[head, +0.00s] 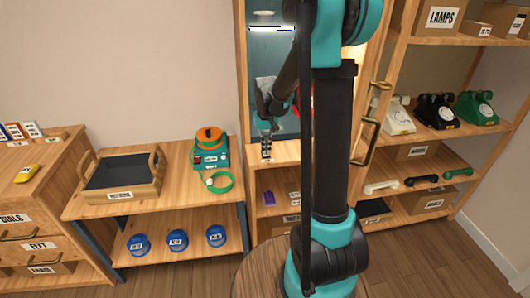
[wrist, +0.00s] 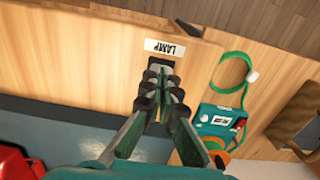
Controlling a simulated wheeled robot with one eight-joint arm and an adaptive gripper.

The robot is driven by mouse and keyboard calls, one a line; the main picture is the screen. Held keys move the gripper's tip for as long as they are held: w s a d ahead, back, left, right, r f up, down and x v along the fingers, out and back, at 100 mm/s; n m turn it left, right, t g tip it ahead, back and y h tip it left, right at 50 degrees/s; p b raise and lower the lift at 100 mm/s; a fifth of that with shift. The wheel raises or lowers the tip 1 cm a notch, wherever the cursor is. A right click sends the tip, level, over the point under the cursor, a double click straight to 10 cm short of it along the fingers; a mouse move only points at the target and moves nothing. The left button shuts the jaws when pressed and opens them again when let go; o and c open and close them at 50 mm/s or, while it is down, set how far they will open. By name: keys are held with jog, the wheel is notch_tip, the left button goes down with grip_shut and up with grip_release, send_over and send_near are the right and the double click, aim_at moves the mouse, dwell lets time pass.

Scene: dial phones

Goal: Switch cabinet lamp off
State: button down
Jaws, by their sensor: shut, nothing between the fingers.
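The cabinet (head: 242,62) stands upright in the middle of the head view, its inside blue-grey. A bright white strip (head: 271,29) glows near its top. A white label reading LAMP (wrist: 172,48) shows upside down on the wooden ledge in the wrist view. My gripper (wrist: 160,70) is shut and empty, its fingertips right beside that label. In the head view my gripper (head: 266,130) points down at the cabinet's front ledge, over a small dark part. The fingers cover most of the switch area, so I cannot tell the switch's position or whether they touch it.
A teal device with an orange top (head: 209,148) and a green coiled cord (head: 219,182) sit on the table to the left. A black-lined tray (head: 122,176) is farther left. Shelves with dial phones (head: 436,110) stand right. A red object (wrist: 18,160) lies inside the cabinet.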

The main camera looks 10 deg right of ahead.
jog(key=shift+f, duration=0.15)
jog(key=shift+r, duration=3.55)
jog(key=shift+s, duration=0.1)
